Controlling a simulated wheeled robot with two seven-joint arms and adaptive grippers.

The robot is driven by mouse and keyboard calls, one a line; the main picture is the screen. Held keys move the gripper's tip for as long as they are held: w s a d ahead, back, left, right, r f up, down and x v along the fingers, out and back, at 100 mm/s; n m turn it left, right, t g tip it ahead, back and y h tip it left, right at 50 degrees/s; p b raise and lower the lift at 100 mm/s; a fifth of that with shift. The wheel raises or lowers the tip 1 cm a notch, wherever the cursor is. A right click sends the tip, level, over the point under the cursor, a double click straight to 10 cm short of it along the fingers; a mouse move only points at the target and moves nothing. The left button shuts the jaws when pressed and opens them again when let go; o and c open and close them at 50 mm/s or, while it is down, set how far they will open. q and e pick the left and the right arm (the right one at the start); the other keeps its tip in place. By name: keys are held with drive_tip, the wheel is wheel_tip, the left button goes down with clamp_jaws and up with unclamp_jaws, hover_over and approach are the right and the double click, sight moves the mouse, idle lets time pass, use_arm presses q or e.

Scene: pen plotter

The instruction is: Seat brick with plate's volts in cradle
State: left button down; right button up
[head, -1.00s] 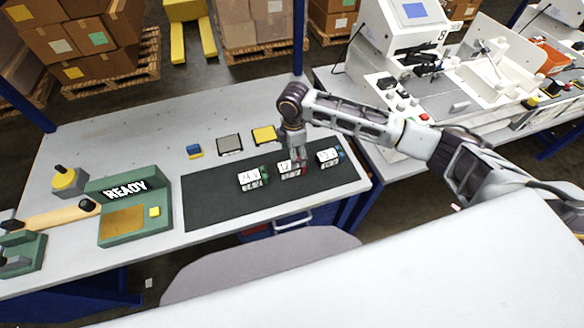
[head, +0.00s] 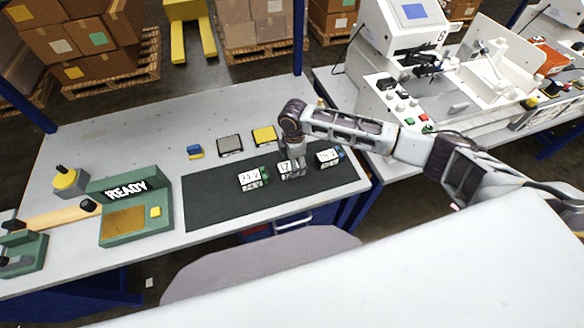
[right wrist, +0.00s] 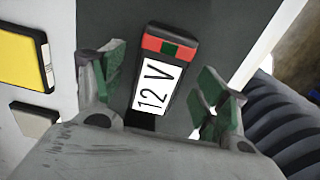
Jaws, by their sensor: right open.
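Three dark bricks with white labels lie in a row on the black mat (head: 210,205): a left brick (head: 253,179), a middle brick (head: 284,167) and a right brick (head: 328,158). In the right wrist view the middle brick (right wrist: 155,90) reads "12 V" and has a red end with a green patch. The outer labels are too small to read surely. My right gripper (right wrist: 162,88) is open, its green-padded fingers on either side of the 12 V brick with gaps showing. In the head view the gripper partly hides this brick. I cannot identify the cradle or a plate with volts. My left gripper is out of view.
A green station (head: 135,205) showing "READY" stands at the left, with a brown pad and a yellow button. A grey pad (head: 229,145), a yellow pad (head: 264,134) and a small blue block (head: 194,151) lie behind the mat. A white machine (head: 405,60) stands at the right.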

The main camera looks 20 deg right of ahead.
drive_tip(key=shift+f, duration=1.2)
drive_tip(key=c, duration=1.3)
drive_tip(key=shift+r, duration=0.1)
drive_tip(key=shift+r+b, duration=0.3)
drive_tip(key=shift+r, duration=4.65)
